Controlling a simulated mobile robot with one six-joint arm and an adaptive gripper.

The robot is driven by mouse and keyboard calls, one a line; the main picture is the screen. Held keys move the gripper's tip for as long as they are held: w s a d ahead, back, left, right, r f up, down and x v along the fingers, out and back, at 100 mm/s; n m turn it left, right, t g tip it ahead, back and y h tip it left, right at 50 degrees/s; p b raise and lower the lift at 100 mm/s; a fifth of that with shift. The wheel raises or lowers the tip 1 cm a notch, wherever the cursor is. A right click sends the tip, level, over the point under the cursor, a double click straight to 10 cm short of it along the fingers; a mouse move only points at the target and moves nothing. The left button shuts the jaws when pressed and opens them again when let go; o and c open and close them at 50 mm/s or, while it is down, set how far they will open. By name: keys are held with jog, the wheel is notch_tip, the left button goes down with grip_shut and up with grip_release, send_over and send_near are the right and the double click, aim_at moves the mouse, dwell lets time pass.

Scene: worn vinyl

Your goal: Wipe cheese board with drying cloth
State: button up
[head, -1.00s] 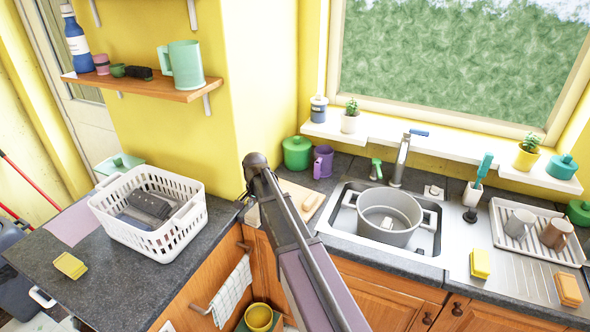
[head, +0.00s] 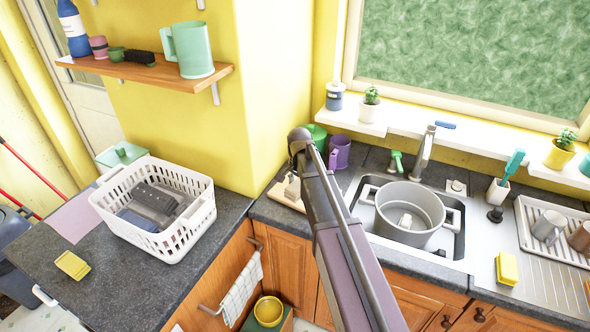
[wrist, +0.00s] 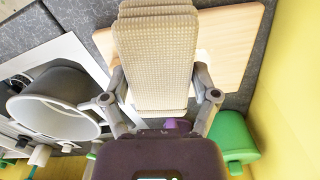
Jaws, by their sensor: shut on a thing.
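In the wrist view my gripper (wrist: 160,80) is shut on a beige, woven-looking folded cloth (wrist: 155,45). The cloth lies across the pale wooden cheese board (wrist: 236,45) as seen from the wrist; I cannot tell whether it touches the board. In the head view part of the board (head: 278,198) shows on the counter left of the sink. My arm hides much of the board and most of my gripper there.
A sink with a grey pot (head: 410,213) is right of the board. A green canister (wrist: 234,136) and a purple mug (head: 340,152) stand behind it. A white basket (head: 160,212) is on the left counter. A checked towel (head: 241,288) hangs below.

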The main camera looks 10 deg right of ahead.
jog(key=w+m, duration=0.2)
jog(key=w, duration=0.5)
jog(key=shift+w+r, duration=0.15)
jog(key=shift+w, duration=0.25)
dwell(0.3)
jog(key=shift+f+b, duration=2.5)
jog(key=shift+f, duration=0.1)
jog(key=shift+a, duration=0.1)
jog(key=shift+s+a, duration=2.25)
jog(key=shift+s, duration=0.2)
jog(key=shift+f+b, duration=0.9)
jog(key=shift+f, duration=0.05)
dwell(0.3)
